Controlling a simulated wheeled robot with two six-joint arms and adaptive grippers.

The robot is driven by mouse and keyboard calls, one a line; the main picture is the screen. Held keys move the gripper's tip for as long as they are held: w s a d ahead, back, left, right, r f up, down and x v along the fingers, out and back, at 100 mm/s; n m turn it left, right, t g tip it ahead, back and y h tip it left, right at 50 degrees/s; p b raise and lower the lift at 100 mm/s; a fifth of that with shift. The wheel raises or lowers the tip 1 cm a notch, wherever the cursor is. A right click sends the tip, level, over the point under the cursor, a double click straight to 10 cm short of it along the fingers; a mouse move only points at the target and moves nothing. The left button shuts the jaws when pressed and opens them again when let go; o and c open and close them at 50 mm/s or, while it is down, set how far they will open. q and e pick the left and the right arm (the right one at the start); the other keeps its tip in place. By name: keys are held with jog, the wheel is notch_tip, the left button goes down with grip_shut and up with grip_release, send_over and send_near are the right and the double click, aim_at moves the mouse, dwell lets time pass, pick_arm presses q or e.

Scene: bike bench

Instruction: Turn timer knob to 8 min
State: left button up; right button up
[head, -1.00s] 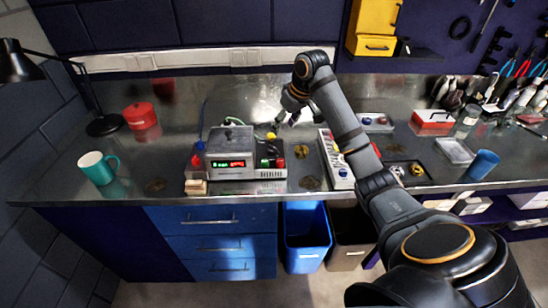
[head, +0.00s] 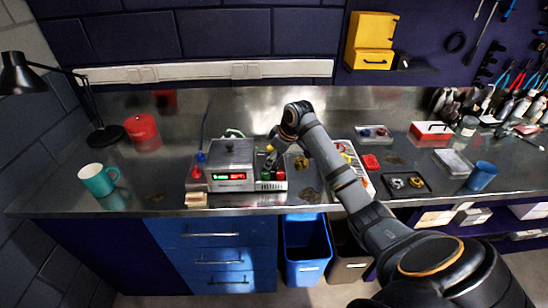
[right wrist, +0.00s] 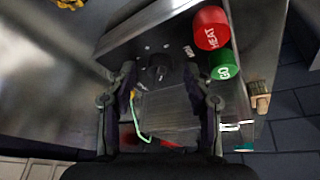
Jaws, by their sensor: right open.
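The grey heater unit (head: 228,158) stands on the metal bench, left of centre in the head view, with red and green digits lit on its front display (head: 231,176). In the right wrist view its top panel (right wrist: 150,40) carries a dark round knob (right wrist: 158,74), a red HEAT button (right wrist: 211,28) and a green GO button (right wrist: 224,65). My right gripper (right wrist: 160,82) is open, its fingers on either side of the knob and apart from it. In the head view the right gripper (head: 270,157) is at the unit's right end. The knob's setting is unreadable. My left gripper is out of view.
A teal mug (head: 98,179) and red pot (head: 141,127) stand to the left. A dark tray (head: 406,183) and blue cup (head: 482,176) stand to the right.

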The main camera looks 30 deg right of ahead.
jog(key=shift+f, duration=0.1)
grip_shut()
jog(key=shift+r+n+p, duration=0.3)
jog(key=shift+p, duration=0.55)
jog(key=shift+f, duration=0.15)
jog(key=shift+f+y, duration=0.15)
jog(key=shift+y, duration=0.15)
grip_release()
jog(key=v, duration=1.2)
